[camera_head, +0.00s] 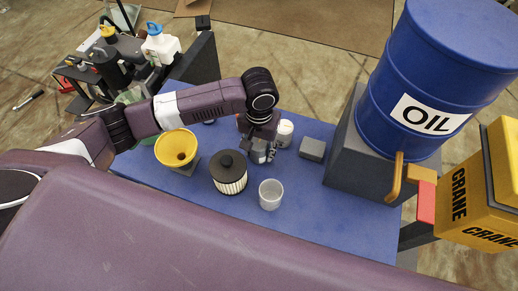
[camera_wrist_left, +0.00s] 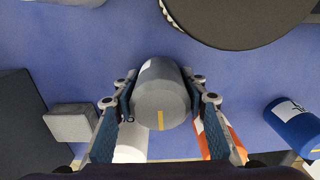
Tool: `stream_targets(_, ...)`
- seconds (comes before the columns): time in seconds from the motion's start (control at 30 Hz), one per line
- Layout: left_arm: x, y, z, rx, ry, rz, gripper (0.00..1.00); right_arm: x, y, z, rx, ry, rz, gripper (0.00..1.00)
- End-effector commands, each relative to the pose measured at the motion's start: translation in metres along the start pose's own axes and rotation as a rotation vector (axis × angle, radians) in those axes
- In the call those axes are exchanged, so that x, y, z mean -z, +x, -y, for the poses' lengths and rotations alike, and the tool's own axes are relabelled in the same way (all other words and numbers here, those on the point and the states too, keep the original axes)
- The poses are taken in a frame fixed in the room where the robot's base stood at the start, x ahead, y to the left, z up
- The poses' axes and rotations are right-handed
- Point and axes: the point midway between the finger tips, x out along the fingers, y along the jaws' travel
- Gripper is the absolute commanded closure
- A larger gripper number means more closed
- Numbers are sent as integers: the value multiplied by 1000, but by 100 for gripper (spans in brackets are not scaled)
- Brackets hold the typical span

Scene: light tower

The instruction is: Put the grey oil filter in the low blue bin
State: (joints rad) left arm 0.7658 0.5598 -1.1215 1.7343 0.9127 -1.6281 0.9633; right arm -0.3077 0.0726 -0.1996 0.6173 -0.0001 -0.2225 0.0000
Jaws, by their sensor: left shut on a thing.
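The grey oil filter (camera_wrist_left: 160,95) is a short grey cylinder with a yellow mark, seen between the fingers in the left wrist view. My left gripper (camera_head: 264,155) is shut on it, with one finger on each side. In the head view the gripper is over the blue table, beside a white can, and largely hides the filter. I cannot tell whether the filter touches the table. The low blue bin cannot be made out in either view. My right gripper is not in view.
A black-capped pleated filter (camera_head: 229,174), a clear cup (camera_head: 271,195), a yellow funnel (camera_head: 176,149), a white can (camera_head: 285,133) and a grey block (camera_head: 312,149) surround the gripper. A blue oil drum (camera_head: 420,75) stands right. The table's front right (camera_head: 345,225) is clear.

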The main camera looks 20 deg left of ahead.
Motion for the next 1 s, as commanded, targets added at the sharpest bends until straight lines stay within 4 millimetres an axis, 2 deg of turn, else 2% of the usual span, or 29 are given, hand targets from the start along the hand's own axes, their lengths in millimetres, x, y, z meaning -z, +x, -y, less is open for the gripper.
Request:
stream_targets(0.13,0,2,-1,-2,-1,0,99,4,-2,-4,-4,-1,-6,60)
stream_targets(0.17,0,2,0,-1,0,0,57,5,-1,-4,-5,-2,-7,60)
stream_targets(0.3,0,2,0,-1,0,0,43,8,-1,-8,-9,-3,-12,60)
stream_targets(0.67,1,-3,0,0,0,-1,43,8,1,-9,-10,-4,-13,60)
stream_targets(0.77,1,-17,0,-2,0,-2,43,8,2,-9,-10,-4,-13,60)
stream_targets(1.0,1,-69,-1,-3,1,-4,43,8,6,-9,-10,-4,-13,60)
